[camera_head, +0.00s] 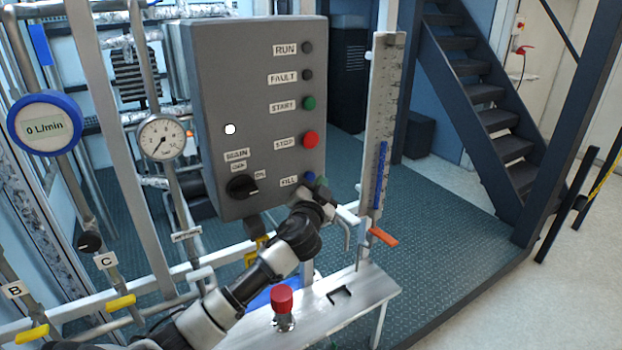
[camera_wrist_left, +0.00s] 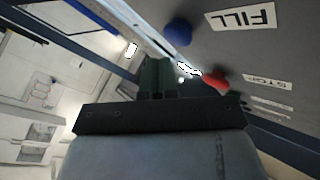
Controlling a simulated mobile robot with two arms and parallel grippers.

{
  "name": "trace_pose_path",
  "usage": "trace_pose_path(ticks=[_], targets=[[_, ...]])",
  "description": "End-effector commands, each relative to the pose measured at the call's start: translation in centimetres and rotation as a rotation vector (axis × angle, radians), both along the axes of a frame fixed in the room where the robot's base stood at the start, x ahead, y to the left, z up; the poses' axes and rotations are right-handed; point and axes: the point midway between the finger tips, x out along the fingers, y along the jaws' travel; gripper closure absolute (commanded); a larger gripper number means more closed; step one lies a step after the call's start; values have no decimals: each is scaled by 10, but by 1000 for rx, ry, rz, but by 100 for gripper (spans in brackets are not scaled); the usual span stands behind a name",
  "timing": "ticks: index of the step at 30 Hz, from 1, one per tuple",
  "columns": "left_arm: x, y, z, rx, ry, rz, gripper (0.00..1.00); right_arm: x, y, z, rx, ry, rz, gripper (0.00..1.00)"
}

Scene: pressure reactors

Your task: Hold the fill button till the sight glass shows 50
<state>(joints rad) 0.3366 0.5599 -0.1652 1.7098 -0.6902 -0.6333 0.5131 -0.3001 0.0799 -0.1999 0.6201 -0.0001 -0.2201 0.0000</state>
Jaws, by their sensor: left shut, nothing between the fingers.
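The grey control panel (camera_head: 255,110) carries the blue fill button (camera_head: 309,177) low on its right side, beside the FILL label (camera_head: 288,182). My left gripper (camera_head: 322,188) is shut and empty, close to the button at the panel's lower right corner. In the left wrist view the fill button (camera_wrist_left: 178,32) shows beyond and to the right of the fingertips (camera_wrist_left: 155,66), apart from them in the picture; I cannot tell the depth. The sight glass (camera_head: 378,140) stands right of the panel with a blue column reaching about mid-height; its scale figures are too small to read. My right gripper is not in view.
The red stop button (camera_head: 310,140) and green start button (camera_head: 309,103) sit above the fill button. A main switch (camera_head: 242,187) is left of it. The flow meter (camera_head: 44,124) reads 0 L/min. An orange valve handle (camera_head: 383,237) is below the sight glass.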

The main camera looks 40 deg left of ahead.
Motion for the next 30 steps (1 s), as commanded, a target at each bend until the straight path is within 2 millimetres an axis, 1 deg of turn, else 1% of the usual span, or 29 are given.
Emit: trace_pose_path(ticks=[10, 15, 30], targets=[[-13, -32, 0, -1, 0, -4, 100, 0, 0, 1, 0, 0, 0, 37], [-18, -43, 0, -2, -1, -2, 100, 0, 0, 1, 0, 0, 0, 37], [-18, -45, 0, 0, 1, -1, 100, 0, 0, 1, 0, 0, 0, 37]])
